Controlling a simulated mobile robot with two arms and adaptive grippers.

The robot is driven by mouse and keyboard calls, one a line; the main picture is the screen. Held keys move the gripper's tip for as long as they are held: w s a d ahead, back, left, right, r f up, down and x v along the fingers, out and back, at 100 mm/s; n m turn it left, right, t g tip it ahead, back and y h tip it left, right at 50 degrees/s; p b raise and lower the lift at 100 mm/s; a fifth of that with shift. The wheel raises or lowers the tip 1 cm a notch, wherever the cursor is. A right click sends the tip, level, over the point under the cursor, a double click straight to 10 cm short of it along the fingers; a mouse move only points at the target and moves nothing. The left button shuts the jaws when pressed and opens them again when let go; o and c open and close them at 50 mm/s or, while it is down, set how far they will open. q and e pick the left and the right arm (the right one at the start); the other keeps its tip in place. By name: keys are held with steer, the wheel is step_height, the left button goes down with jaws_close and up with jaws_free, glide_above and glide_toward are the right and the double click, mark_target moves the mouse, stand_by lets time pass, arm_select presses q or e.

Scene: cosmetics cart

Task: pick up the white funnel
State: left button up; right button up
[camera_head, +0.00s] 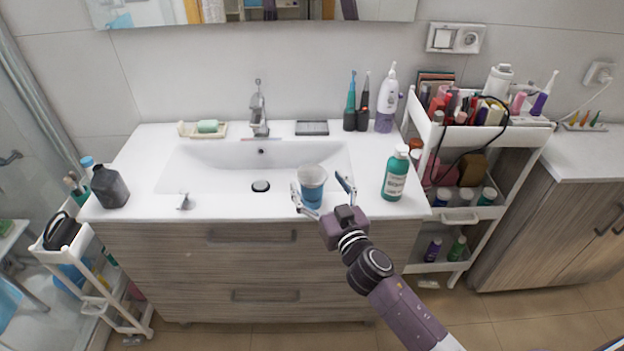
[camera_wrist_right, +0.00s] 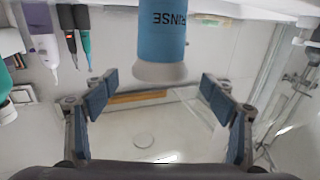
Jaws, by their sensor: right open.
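The white funnel (camera_head: 312,174) sits wide mouth up on top of a blue bottle (camera_head: 312,198) near the front edge of the sink counter. In the right wrist view, which is upside down, the funnel (camera_wrist_right: 160,73) shows as a pale flared rim below the blue bottle (camera_wrist_right: 162,35) marked "RINSE". My right gripper (camera_head: 323,186) is open, with one finger on each side of the funnel and bottle. In the wrist view the open fingers (camera_wrist_right: 158,95) stand clear of the funnel, with gaps on both sides. My left gripper is not in view.
A green pump bottle (camera_head: 395,176) stands right of my gripper. A dark bottle (camera_head: 109,187) and a small pale object (camera_head: 184,201) are on the left. Toothbrushes (camera_head: 350,103) and a white-purple bottle (camera_head: 386,105) stand behind. A loaded white cart (camera_head: 466,134) is at right. The basin (camera_head: 230,175) is empty.

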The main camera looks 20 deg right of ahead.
mark_target(313, 176)
steer(key=shift+w+a+f, duration=0.1)
steer(key=shift+w+f, duration=0.05)
steer(key=shift+w, duration=1.6)
steer(key=shift+c, duration=0.2)
steer(key=c, duration=1)
